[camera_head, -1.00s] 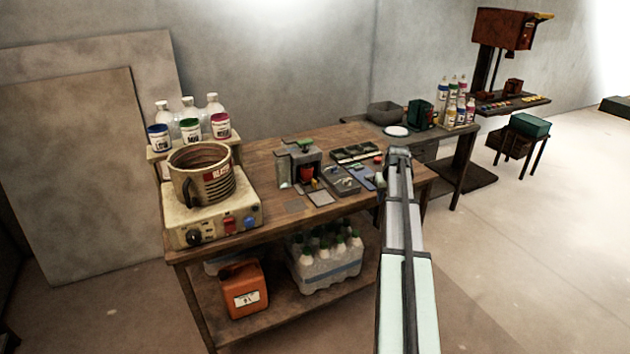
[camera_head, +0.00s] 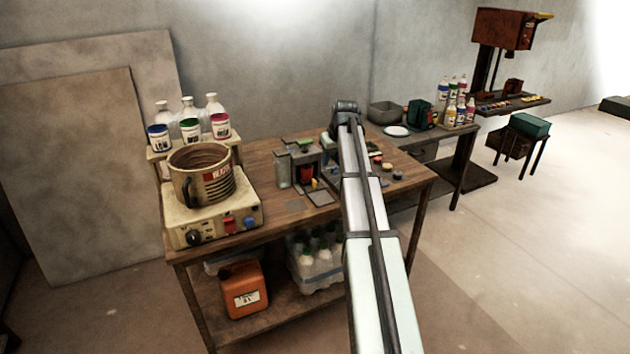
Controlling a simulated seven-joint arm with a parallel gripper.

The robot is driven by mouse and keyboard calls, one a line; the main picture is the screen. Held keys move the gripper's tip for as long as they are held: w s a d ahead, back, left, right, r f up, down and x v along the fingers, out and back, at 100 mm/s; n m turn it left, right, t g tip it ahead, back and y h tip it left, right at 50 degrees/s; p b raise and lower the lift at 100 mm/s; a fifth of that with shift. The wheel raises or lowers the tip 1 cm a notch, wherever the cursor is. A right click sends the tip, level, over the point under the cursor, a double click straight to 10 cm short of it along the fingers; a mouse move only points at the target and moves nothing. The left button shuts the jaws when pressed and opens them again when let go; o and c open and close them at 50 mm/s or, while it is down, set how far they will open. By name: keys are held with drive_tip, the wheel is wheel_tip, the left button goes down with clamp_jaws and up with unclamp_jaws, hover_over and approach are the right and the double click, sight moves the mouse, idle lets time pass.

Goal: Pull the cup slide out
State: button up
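A small grey machine (camera_head: 304,160) with a green top stands mid-bench. A red cup (camera_head: 306,174) shows in its front opening, with a small yellow piece (camera_head: 315,184) just in front. A flat grey plate (camera_head: 320,198) lies before it; I cannot tell which part is the cup slide. My arm reaches up from the bottom, and its end with my gripper (camera_head: 331,135) is over the back of the bench, right of the machine and apart from it in the picture. The fingers are too small and hidden to tell open from shut.
Small parts (camera_head: 388,168) lie right of my arm. My arm hides some of the bench.

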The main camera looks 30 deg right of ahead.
sight(315, 181)
drive_tip(key=shift+n, duration=0.3)
drive_tip(key=w+a+f, duration=0.1)
drive_tip(key=w+f, duration=0.1)
drive_tip(key=f, duration=0.1)
drive_tip(key=w+a+f, duration=0.1)
drive_tip(key=w+f, duration=0.1)
drive_tip(key=f, duration=0.2)
drive_tip(key=w+a+f, duration=0.1)
drive_tip(key=w+f, duration=0.1)
drive_tip(key=f, duration=0.2)
drive_tip(key=shift+w+a+f, duration=0.1)
drive_tip(key=shift+f, duration=0.1)
drive_tip(key=shift+c, duration=0.5)
clamp_jaws()
